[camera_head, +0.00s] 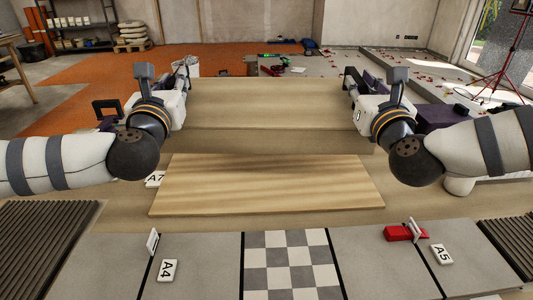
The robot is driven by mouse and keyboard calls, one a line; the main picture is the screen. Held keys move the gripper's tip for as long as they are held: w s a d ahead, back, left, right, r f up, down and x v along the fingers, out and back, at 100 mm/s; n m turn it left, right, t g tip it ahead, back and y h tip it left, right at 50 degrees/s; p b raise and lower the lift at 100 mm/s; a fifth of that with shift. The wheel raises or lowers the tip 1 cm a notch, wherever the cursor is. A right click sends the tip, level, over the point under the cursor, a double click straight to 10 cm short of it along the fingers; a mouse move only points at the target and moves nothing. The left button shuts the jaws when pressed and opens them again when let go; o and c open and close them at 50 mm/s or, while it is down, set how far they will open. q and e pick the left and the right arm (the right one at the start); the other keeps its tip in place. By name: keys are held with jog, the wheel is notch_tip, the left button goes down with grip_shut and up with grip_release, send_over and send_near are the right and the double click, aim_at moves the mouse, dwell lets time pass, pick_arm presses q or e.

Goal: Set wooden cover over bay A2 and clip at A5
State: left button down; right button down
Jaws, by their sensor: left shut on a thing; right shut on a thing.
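A wide pale wooden cover (265,105) spans between my two grippers, its long front face towards me. My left gripper (183,72) is shut at the cover's left end and my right gripper (353,82) at its right end. The fingertips are partly hidden by the wrists. A red clip (400,233) lies on the grey tiles at the front right, beside a white A5 card (441,254). No A2 label is readable.
A flat wooden board (265,188) lies in front of the cover. Grey tiles, a checkered tile patch (290,262) and an A4 card (167,270) are nearest me. An A7 card (155,179) is at left. Dark ribbed mats (40,240) flank the tiles.

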pick_arm(q)
jog(key=shift+a, duration=0.3)
